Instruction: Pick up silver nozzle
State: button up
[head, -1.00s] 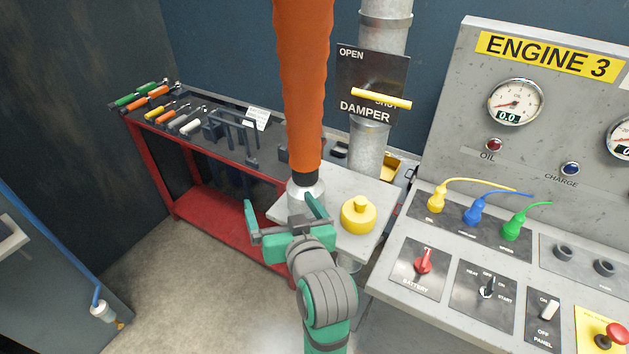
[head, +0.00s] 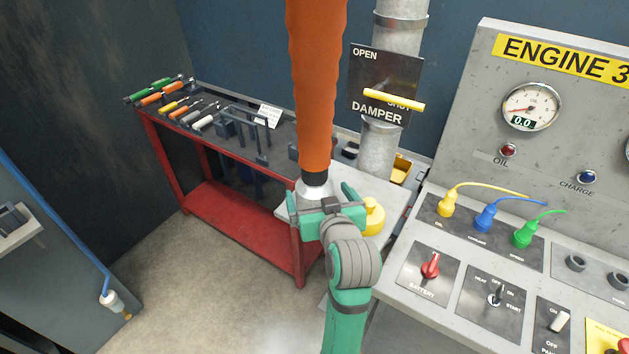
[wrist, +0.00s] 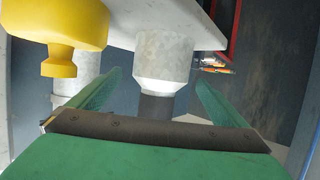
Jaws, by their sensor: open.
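The silver nozzle (head: 314,187) is the pale metal end piece below the orange hose (head: 318,90), over the small grey shelf. My green gripper (head: 328,197) is open at the nozzle, its lower part hidden behind a finger. In the wrist view, which looks upside down, the nozzle (wrist: 163,58) shows between the two spread fingers (wrist: 158,82), with a gap on each side. I cannot tell how deep it sits between them.
A yellow knobbed cap (head: 373,216) stands on the shelf (head: 396,197) just right of my gripper. It also shows in the wrist view (wrist: 60,30). The engine console (head: 450,262) is at right, the red tool bench (head: 235,215) at left. Open floor lies front left.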

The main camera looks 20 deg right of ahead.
aim_at(315, 188)
jog(key=shift+x, duration=2.3)
